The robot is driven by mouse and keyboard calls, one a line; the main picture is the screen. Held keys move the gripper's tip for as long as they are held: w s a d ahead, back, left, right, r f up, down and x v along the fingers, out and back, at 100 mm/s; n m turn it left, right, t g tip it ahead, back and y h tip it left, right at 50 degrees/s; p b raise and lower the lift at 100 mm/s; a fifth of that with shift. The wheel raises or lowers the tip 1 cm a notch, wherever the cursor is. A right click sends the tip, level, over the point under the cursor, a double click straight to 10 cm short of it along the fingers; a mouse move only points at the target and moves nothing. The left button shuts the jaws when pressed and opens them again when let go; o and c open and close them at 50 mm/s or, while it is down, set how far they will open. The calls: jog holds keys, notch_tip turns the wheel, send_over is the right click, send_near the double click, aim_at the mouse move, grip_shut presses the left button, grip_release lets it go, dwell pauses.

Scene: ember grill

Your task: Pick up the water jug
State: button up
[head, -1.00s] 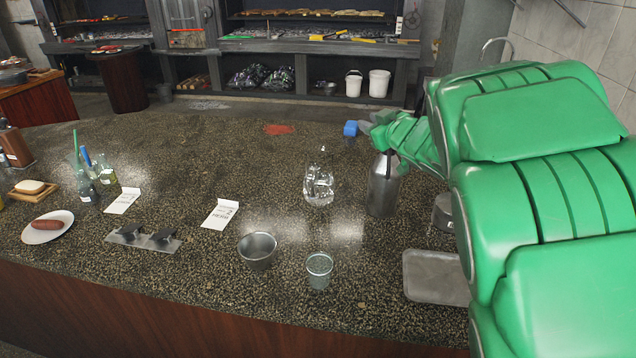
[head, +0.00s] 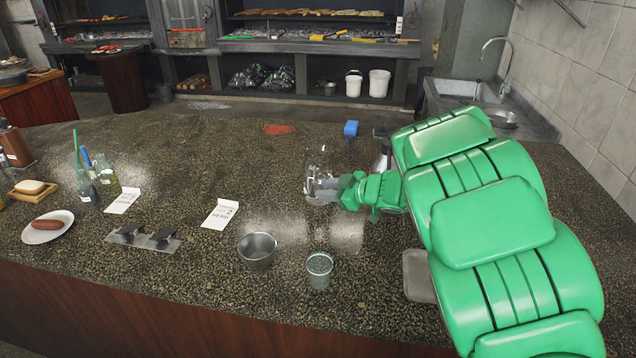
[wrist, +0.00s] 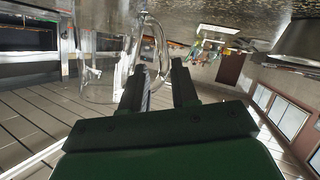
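The clear glass water jug (head: 317,173) stands on the speckled counter, right of its middle. My gripper (head: 328,188) is at the jug's right side in the head view and covers part of it. In the wrist view the jug (wrist: 98,75) fills the left part, with its handle (wrist: 161,45) just ahead of my fingers. My gripper (wrist: 162,82) is open there, its two dark fingers apart and the handle's lower end near the gap. I cannot tell whether the fingers touch the handle.
A metal bowl (head: 257,251) and an empty glass (head: 319,270) stand nearer the front edge. A metal flask (head: 382,152) and a grey tray (head: 417,275) are partly hidden by my arm.

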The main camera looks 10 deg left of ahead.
aim_at(317, 180)
jog(key=shift+s+f+x, duration=0.1)
jog(key=shift+f+x, duration=0.1)
jog(key=shift+x, duration=1.8)
jog(key=shift+s+f+x, duration=0.1)
jog(key=shift+f+x, duration=0.05)
jog(key=shift+x, duration=1.85)
jog(key=shift+d, duration=0.1)
jog(key=shift+c, duration=0.3)
grip_shut()
